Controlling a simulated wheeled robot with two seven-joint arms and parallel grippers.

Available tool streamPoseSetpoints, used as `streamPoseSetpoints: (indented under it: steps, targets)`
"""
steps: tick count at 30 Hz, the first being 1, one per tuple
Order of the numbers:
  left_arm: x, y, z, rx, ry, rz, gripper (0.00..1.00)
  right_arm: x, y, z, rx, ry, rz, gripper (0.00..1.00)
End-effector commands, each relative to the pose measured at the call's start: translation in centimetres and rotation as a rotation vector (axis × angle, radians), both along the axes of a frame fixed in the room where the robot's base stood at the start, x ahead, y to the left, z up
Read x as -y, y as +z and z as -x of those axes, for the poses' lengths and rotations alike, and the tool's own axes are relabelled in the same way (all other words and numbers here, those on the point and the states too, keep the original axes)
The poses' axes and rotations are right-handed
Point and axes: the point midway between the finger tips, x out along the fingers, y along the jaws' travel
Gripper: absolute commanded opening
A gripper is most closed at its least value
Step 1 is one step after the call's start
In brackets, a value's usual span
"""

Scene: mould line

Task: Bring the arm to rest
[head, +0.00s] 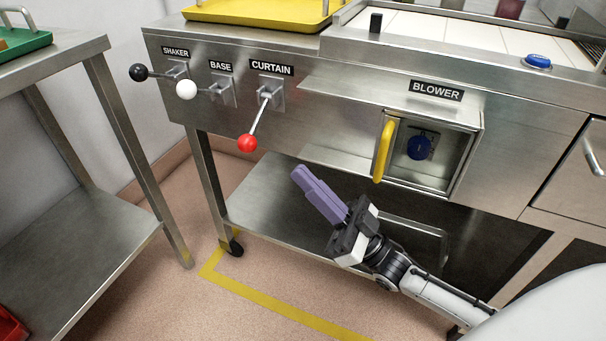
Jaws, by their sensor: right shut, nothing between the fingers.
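My right gripper (299,174) comes in from the lower right on a white and grey arm. Its purple fingers are closed together with nothing between them. They point up and left, in front of the bench's lower shelf, below and left of the blower box. The fingers appear apart from the bench and its levers. My left gripper is not in view.
The steel bench has a shaker lever (138,72), a base lever (186,90) and a red-knobbed curtain lever (247,143) sticking out. The blower box (462,160) has a yellow handle (383,152). A steel side table (80,240) stands left. Floor between is clear.

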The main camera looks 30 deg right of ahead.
Motion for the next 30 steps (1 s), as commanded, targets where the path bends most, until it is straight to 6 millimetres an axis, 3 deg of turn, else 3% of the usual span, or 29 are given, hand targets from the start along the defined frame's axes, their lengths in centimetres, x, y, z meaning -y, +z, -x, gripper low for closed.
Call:
streamPoseSetpoints:
  steps: [11, 16, 23, 26, 30]
  targets:
    - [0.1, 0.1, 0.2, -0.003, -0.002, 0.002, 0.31, -0.1, 0.0, -0.1, -0.003, -0.001, 0.001, 0.00]
    - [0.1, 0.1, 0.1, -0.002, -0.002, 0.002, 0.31, -1.3, -1.3, -1.2, -0.106, -0.046, 0.034, 0.00]
    - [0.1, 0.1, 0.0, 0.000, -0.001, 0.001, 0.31, -3.9, -7.1, -3.3, -0.468, -0.187, 0.194, 0.00]
    - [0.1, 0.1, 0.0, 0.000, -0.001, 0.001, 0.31, -4.3, -10.1, -2.9, -0.640, -0.239, 0.280, 0.00]
    - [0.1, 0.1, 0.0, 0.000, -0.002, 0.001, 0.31, -4.2, -14.1, -0.7, -0.884, -0.297, 0.408, 0.00]
